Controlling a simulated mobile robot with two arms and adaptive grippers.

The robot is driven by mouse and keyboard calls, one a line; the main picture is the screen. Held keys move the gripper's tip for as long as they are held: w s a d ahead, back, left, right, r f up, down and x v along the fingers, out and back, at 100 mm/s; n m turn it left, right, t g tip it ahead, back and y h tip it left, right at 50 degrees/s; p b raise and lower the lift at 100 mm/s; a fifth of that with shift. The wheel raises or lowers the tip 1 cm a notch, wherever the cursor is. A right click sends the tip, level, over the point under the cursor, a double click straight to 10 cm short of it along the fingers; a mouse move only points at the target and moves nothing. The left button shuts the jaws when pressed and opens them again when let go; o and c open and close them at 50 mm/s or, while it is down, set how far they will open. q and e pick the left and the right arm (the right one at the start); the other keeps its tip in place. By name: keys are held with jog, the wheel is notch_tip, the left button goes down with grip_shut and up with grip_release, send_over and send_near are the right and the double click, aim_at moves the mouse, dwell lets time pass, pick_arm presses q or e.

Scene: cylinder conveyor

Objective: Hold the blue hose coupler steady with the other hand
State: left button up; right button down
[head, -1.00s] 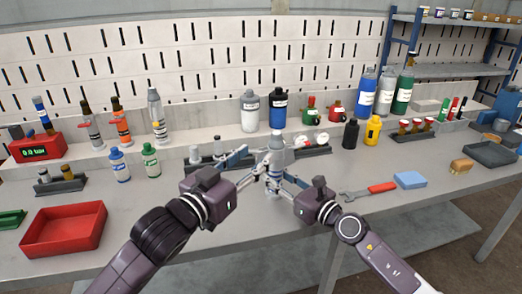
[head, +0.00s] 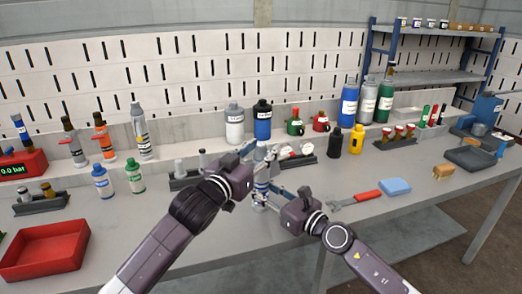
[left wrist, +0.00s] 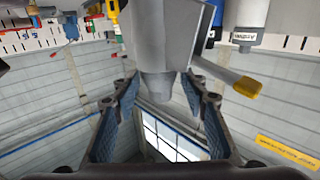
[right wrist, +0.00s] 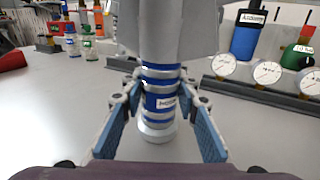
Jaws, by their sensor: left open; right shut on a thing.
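The blue hose coupler (head: 261,186) stands upright above the bench front, silver with blue bands and a small white label. In the right wrist view the coupler (right wrist: 160,102) sits between the pads of my right gripper (right wrist: 162,97), which is shut on its banded lower part. My right gripper (head: 263,190) comes from the right in the head view. My left gripper (head: 261,158) is higher and open around the grey upper part. The left wrist view shows this grey part (left wrist: 158,50) between the spread fingers, with gaps on both sides. The left arm partly hides the coupler in the head view.
Gauges in a dark rack (head: 296,158) stand just behind the coupler. A wrench with a red handle (head: 366,195) and a blue sponge (head: 396,187) lie to the right. A red tray (head: 45,250) is at the left. Bottles line the back.

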pick_arm(q)
grip_shut()
dwell(0.4)
